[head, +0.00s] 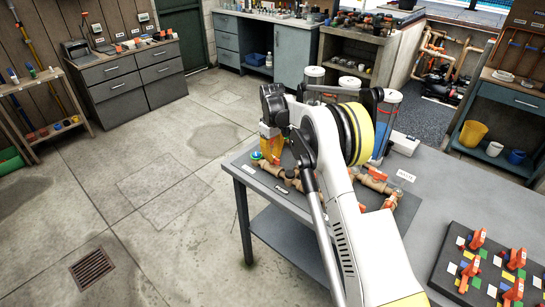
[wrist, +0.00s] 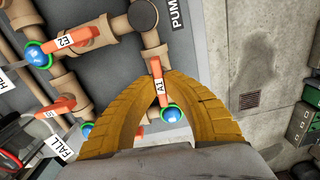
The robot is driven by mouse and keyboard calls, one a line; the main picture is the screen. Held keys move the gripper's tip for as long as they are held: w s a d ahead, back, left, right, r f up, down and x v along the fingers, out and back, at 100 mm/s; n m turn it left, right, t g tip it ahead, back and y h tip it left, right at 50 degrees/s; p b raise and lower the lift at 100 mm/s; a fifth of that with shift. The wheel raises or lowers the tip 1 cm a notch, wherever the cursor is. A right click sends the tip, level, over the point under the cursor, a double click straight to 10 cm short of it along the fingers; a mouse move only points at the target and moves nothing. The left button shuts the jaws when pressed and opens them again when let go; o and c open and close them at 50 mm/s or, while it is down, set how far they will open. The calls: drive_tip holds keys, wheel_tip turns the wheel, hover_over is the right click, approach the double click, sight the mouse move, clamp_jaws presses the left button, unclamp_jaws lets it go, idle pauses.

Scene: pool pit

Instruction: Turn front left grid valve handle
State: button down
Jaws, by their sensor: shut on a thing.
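A dark panel (head: 440,262) at the lower right of the head view bears several orange valve handles in a grid; its front left handle (head: 468,275) stands apart from my gripper. My gripper (head: 270,148) is over the far left corner of the grey table. In the wrist view my gripper's yellow fingers (wrist: 160,78) close around an orange handle labelled A1 (wrist: 158,84) on a tan pipe. A blue ball with a green ring (wrist: 170,114) sits at the handle's end, between the fingers. The exact finger contact is hard to see.
Other orange handles, one labelled E2 (wrist: 66,41), and tan pipes (wrist: 95,28) lie close left of my fingers. Clear cylinders (head: 388,115) and a white box (head: 404,144) stand on the table behind my arm. The floor (head: 150,200) to the left is open.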

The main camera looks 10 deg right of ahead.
drive_tip(key=m, duration=0.8)
drive_tip(key=shift+m, duration=0.4)
drive_tip(key=m, duration=0.4)
drive_tip(key=shift+m, duration=2.1)
drive_tip(key=c, duration=1.5)
unclamp_jaws()
